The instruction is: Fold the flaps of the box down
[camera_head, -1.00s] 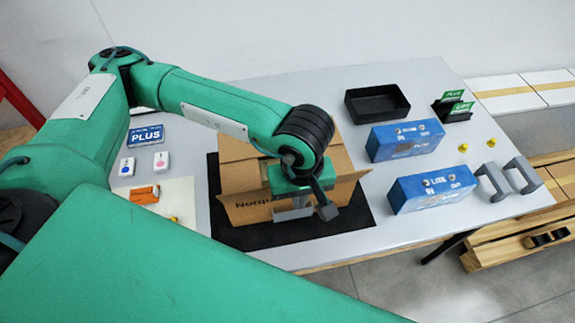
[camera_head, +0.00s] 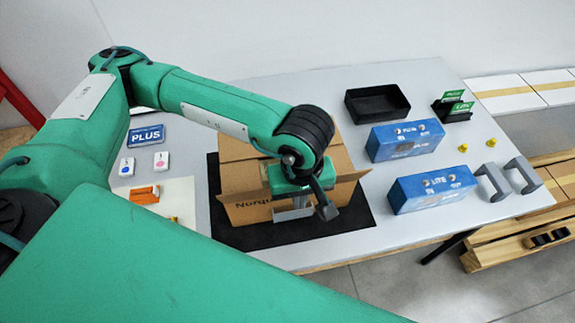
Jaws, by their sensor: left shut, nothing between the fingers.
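A brown cardboard box (camera_head: 238,178) stands on a black mat (camera_head: 232,236) on the grey table. A right-hand flap (camera_head: 345,166) also shows at the box's right side. My left gripper (camera_head: 294,212) points down at the near side of the box, over the near flap, shut and empty. My left arm hides much of the box's top and inside, so the other flaps are hard to judge. My right gripper is out of view.
Two blue boxes (camera_head: 405,139) (camera_head: 432,188), a black tray (camera_head: 377,102), a card holder (camera_head: 453,107) and grey handles (camera_head: 507,178) stand to the right. A blue PLUS card (camera_head: 146,135), small white devices (camera_head: 161,160) and orange parts (camera_head: 144,195) lie left.

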